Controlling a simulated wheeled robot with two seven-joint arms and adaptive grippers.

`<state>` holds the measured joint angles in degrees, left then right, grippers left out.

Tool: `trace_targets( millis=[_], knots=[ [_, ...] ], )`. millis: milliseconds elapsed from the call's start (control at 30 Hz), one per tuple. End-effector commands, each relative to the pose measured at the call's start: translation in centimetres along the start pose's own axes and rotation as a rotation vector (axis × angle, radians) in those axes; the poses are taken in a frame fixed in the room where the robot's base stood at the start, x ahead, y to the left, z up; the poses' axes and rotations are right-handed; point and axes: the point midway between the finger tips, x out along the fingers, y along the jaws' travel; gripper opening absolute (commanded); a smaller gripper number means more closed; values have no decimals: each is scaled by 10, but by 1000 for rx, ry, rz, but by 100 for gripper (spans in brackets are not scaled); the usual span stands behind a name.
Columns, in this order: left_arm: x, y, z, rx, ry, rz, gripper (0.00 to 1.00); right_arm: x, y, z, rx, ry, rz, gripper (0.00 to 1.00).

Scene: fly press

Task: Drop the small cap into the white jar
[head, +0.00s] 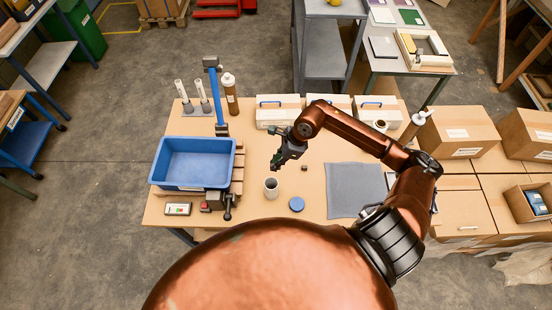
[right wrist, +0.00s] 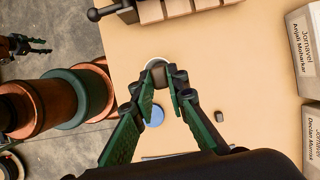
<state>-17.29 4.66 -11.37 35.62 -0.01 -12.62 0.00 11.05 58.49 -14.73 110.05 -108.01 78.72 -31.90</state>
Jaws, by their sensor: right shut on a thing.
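The white jar (head: 271,189) stands upright on the table near its front edge, its mouth facing up. My right gripper (head: 275,166) is above the jar, pointing down. In the right wrist view its green fingers (right wrist: 162,82) are shut on a small dark grey-brown cap (right wrist: 159,75). The cap lies in line with the jar's mouth and covers most of it; only part of the white rim (right wrist: 152,62) shows. The exact height between cap and rim cannot be told. My left gripper (right wrist: 36,46) shows at the upper left of the wrist view, away from the table, fingers apart and empty.
A blue disc (head: 297,204) lies right of the jar, and a small dark piece (head: 304,168) lies behind it. A grey mat (head: 354,190) lies right. Labelled boxes (head: 278,117) line the back.

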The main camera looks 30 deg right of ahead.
Motion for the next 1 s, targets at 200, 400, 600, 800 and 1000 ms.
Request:
trace_targets(
  millis=[200, 400, 600, 800, 1000],
  knots=[
    [5, 1, -2, 1, 3, 1, 40, 11, 0, -6, 13, 0, -1, 4],
    [13, 2, -1, 2, 2, 2, 40, 32, 1, -14, 11, 0, 0, 4],
    [21, 3, 0, 2, 1, 3, 40, 51, 1, -22, 10, 1, 0, 4],
    [22, 4, 1, 2, 0, 3, 40, 56, 0, -24, 8, 1, -1, 4],
    [22, 3, 1, 2, 0, 3, 40, 55, 0, -24, 8, 1, -1, 16]
  ],
)
